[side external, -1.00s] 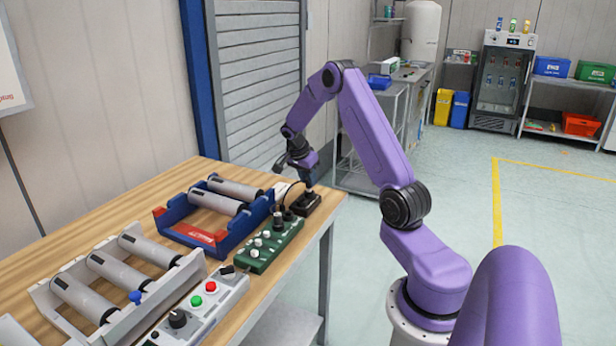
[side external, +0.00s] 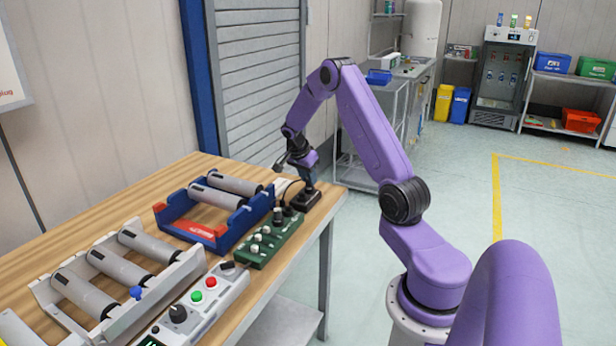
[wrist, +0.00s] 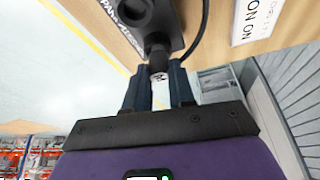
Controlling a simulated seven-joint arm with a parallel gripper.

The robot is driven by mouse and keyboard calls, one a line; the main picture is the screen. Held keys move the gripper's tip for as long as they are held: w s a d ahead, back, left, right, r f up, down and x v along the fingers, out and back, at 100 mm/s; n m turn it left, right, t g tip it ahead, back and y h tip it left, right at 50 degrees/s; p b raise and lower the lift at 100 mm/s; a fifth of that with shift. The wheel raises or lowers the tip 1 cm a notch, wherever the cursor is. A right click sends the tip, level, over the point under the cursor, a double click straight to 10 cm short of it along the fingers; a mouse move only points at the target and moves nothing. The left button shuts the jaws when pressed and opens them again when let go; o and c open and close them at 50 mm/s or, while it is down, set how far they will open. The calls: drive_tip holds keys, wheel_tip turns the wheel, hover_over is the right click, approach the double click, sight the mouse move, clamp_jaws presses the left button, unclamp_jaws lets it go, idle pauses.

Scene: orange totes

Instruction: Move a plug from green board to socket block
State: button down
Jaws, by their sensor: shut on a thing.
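The green board (side external: 268,243) lies near the table's right edge, with several white knobs and dark upright pieces on it. The black socket block (side external: 307,199) sits just beyond it, and its round opening shows in the wrist view (wrist: 132,12). My gripper (side external: 309,183) is over the socket block, fingers pointing down. In the wrist view, my gripper (wrist: 158,78) is shut on a dark plug (wrist: 157,52) with a small bright end. The plug is at the block's face; I cannot tell how deep it sits. Its lower part is hidden.
A blue and red rack (side external: 222,236) with grey cylinders stands left of the board. A grey control box (side external: 205,300) and a grey tray (side external: 50,292) are nearer. A black cable (wrist: 203,30) runs close beside the fingers in the wrist view. The table edge is near the block.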

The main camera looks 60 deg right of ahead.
drive_tip(key=shift+f, duration=0.2)
drive_tip(key=c, duration=0.9)
unclamp_jaws()
drive_tip(key=shift+o, duration=0.2)
drive_tip(key=v, duration=1.7)
drive_tip(key=shift+r, duration=0.2)
drive_tip(key=shift+w+a, duration=0.1)
drive_tip(key=shift+a, duration=0.05)
